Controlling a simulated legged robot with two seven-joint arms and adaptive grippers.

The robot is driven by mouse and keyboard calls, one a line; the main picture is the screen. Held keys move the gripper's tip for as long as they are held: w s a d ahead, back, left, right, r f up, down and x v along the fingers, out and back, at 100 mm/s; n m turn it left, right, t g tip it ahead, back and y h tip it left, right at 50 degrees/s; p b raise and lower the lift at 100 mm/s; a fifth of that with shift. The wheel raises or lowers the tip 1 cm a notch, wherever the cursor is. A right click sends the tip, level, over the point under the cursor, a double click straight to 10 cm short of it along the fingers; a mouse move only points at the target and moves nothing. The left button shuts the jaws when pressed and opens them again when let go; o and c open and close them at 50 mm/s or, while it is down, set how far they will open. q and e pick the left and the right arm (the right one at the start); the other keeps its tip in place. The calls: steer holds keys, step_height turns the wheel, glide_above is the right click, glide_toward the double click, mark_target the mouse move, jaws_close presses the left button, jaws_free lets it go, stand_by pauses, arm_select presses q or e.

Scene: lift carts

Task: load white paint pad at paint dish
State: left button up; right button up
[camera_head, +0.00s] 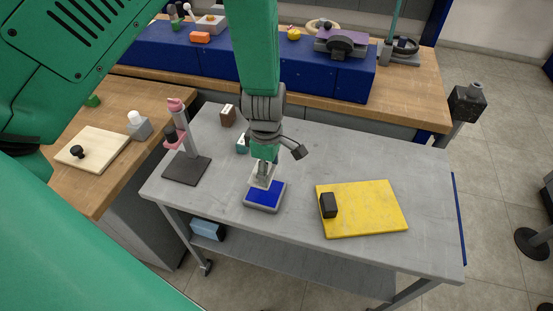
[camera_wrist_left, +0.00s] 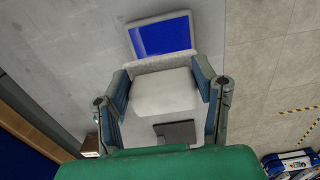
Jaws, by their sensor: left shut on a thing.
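The paint dish (camera_head: 279,204) is a grey tray with blue paint, lying on the grey cart top. My left gripper (camera_head: 263,168) points down at the far edge of the dish. It is shut on the white paint pad (camera_head: 259,181). In the left wrist view the pad (camera_wrist_left: 160,92) is a pale block between both fingers, and the blue dish (camera_wrist_left: 163,34) lies just beyond it. The pad overlaps the dish's far edge in the head view. I cannot tell whether it touches the paint. My right gripper is not in view.
A pink and grey stand (camera_head: 187,170) is left of the dish. A yellow board (camera_head: 365,210) with a black block (camera_head: 328,205) lies to the right. The cart's front strip is clear.

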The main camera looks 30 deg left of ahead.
mark_target(271, 176)
arm_select(q)
steer(key=f+b, duration=0.2)
steer(key=f, duration=0.1)
steer(key=shift+a, duration=0.35)
steer(key=d+f+b, duration=0.1)
steer(key=f+b, duration=0.1)
steer(key=b, duration=0.1)
steer(key=shift+d, duration=0.3)
steer(key=shift+d+f, duration=0.2)
steer(key=shift+d, duration=0.05)
steer(key=shift+a, duration=0.4)
steer(key=shift+a+f, duration=0.15)
steer(key=shift+a, duration=0.35)
steer(key=shift+d, duration=0.8)
steer(key=shift+a, duration=0.15)
steer(key=shift+a+f, duration=0.35)
steer(key=shift+a, duration=0.2)
steer(key=shift+d+r, duration=0.1)
steer(key=shift+d, duration=0.5)
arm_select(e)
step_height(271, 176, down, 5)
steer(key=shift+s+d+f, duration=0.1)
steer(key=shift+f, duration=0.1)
